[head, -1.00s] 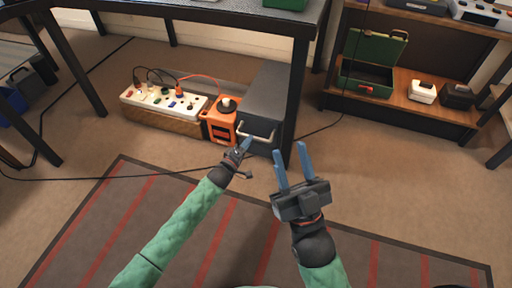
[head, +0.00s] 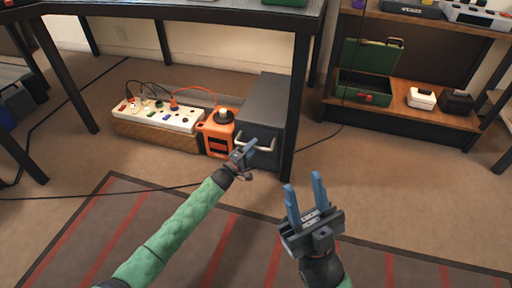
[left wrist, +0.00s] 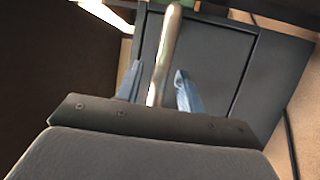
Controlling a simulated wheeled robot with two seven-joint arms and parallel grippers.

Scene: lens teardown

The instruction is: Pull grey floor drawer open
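The grey floor drawer (head: 263,133) sits in a dark grey cabinet under the workbench, and its front looks flush with the cabinet. Its pale bar handle (head: 268,147) also shows in the left wrist view (left wrist: 168,48), upright in that picture. My left gripper (head: 248,150) is at the handle's left part. In the left wrist view my left gripper (left wrist: 160,88) has its fingers on either side of the handle, with gaps visible; contact cannot be seen. My right gripper (head: 305,190) is open and empty, in front and to the right of the cabinet.
An orange box (head: 216,133) stands close left of the cabinet, beside a power strip (head: 155,115) with cables. A black bench leg (head: 296,100) rises just right of the cabinet. A striped rug (head: 150,215) and clear floor lie in front.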

